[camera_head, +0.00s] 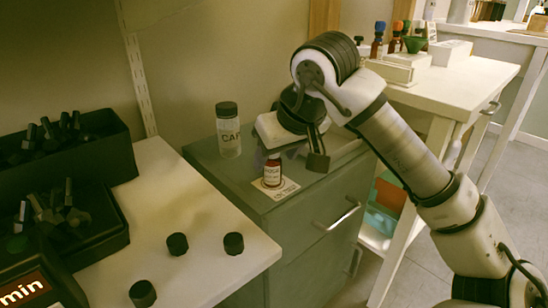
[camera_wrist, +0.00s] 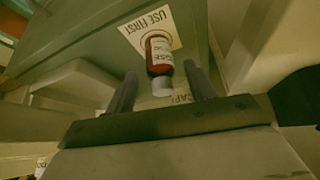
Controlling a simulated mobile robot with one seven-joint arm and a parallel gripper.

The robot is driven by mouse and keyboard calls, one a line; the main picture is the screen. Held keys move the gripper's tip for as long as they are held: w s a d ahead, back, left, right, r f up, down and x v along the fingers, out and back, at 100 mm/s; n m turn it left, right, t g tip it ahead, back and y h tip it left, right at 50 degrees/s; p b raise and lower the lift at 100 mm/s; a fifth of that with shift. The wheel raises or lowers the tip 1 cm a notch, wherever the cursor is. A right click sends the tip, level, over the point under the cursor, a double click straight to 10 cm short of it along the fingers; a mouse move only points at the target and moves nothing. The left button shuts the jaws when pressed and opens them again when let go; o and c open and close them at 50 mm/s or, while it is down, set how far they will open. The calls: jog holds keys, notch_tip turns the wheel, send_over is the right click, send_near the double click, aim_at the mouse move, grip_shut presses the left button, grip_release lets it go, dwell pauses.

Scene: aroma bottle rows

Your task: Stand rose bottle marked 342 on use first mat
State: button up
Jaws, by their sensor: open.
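A dark red-brown bottle (camera_head: 272,172) with a white label and pale cap stands upright on the use first mat (camera_head: 289,188), a white card on the grey-green cabinet top. In the wrist view the bottle (camera_wrist: 160,58) shows cap towards me, with part of "ROSE" on its label; its number is too small to read. The mat (camera_wrist: 172,20) shows "USE FIRST" behind it.
Loose black caps (camera_head: 177,244) lie on the left bench beside black bins (camera_head: 110,150). A white table (camera_head: 470,80) with more bottles is at right.

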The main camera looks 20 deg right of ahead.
jog(key=p+v, duration=0.2)
jog(key=v, duration=0.7)
